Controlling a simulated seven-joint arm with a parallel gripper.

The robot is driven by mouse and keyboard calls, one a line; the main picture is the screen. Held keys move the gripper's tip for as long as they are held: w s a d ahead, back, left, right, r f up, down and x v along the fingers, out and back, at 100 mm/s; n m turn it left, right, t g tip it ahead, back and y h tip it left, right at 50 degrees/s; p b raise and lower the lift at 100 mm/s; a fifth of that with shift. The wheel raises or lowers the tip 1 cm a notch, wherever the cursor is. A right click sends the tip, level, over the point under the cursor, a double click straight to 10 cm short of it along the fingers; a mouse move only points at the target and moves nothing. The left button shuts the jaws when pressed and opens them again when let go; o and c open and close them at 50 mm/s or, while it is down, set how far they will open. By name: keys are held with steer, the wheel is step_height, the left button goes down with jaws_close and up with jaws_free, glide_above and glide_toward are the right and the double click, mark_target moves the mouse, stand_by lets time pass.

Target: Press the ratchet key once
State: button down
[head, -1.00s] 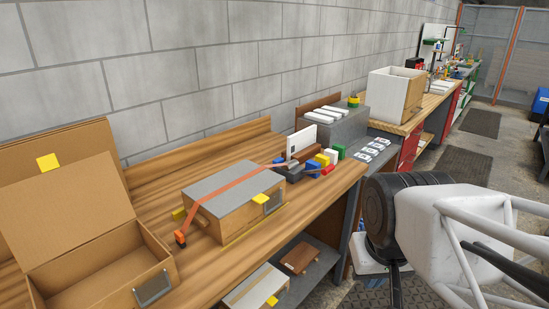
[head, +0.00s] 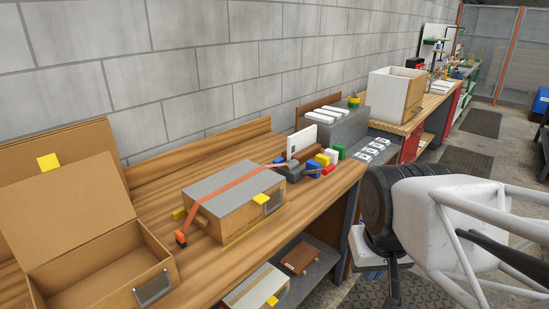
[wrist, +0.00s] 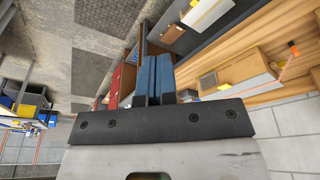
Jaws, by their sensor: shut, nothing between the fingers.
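An orange strap (head: 232,187) runs across a grey-topped cardboard box (head: 235,213) on the wooden bench. At its far right end, a small dark grey block that looks like the ratchet (head: 290,171) sits beside coloured blocks. Its key is too small to tell apart. My gripper, with blue finger pads (wrist: 153,75), is shut and empty in the wrist view. My arm end is at the right of the head view, off the bench's front edge, well apart from the strap and ratchet.
An open cardboard box (head: 152,289) stands at the left. Red, blue, yellow, white and green blocks (head: 333,155) crowd the bench's right end. A grey case (head: 339,130) and white bin (head: 388,99) stand beyond. A lower shelf (head: 318,262) holds boxes. The bench behind the strapped box is clear.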

steer(key=w+r+h, duration=0.1)
steer(key=w+r, duration=0.2)
steer(key=w, duration=0.8)
steer(key=w+r+h, duration=0.1)
steer(key=w+r, duration=0.2)
steer(key=w, duration=0.8)
steer(key=n+t+h, duration=0.3)
steer(key=t, duration=0.2)
glide_above(277, 159)
step_height(277, 159, down, 13)
steer(key=shift+f, duration=0.2)
steer(key=shift+f, duration=4.25)
steer(key=shift+f, duration=0.15)
